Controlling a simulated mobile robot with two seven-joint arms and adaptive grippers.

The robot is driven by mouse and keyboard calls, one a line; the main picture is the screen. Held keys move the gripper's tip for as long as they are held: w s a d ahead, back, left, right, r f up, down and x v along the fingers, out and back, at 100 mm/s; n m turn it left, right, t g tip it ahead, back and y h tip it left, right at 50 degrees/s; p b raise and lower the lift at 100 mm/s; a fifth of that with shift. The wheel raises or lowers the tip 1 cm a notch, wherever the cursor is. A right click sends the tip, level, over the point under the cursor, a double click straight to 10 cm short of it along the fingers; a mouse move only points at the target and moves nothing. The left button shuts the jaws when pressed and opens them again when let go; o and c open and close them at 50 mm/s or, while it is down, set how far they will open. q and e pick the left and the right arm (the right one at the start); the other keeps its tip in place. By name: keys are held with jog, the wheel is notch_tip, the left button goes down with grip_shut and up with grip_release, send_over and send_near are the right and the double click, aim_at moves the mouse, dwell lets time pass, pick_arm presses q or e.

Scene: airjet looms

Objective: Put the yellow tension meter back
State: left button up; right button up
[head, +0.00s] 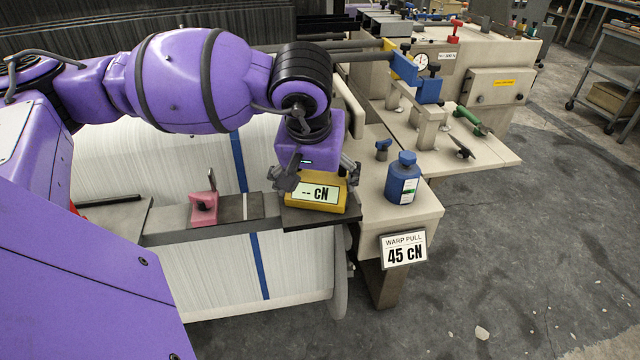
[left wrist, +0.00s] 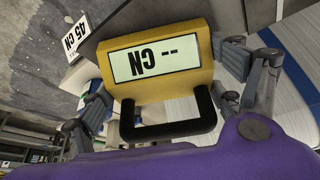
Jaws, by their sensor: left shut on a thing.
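The yellow tension meter (head: 316,194) has a pale display reading "-- cN" and a black handle. It is at the dark plate (head: 292,220) on the right end of the grey rail; I cannot tell whether it rests on the plate. My left gripper (head: 318,178) is above it, shut on the meter with one finger at each side. In the left wrist view the meter (left wrist: 165,65) appears upside down, its black handle (left wrist: 165,125) towards my palm. My right gripper is not in view.
A pink clamp (head: 204,205) stands on the rail left of the meter. A blue bottle (head: 403,178) stands on the beige ledge to the right, above a "WARP PULL 45 cN" sign (head: 404,250). White warp threads with blue stripes fill the area behind and below the rail.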

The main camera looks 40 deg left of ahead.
pick_arm(q)
jog(key=shift+f, duration=0.15)
jog(key=o, duration=1.5)
jog(key=shift+o, duration=0.2)
jog(key=shift+s+r, duration=0.1)
jog(key=shift+r, duration=0.45)
jog(key=v, duration=1.1)
jog(key=shift+s+p, duration=0.2)
jog(key=shift+p, duration=0.2)
jog(key=shift+d, duration=0.1)
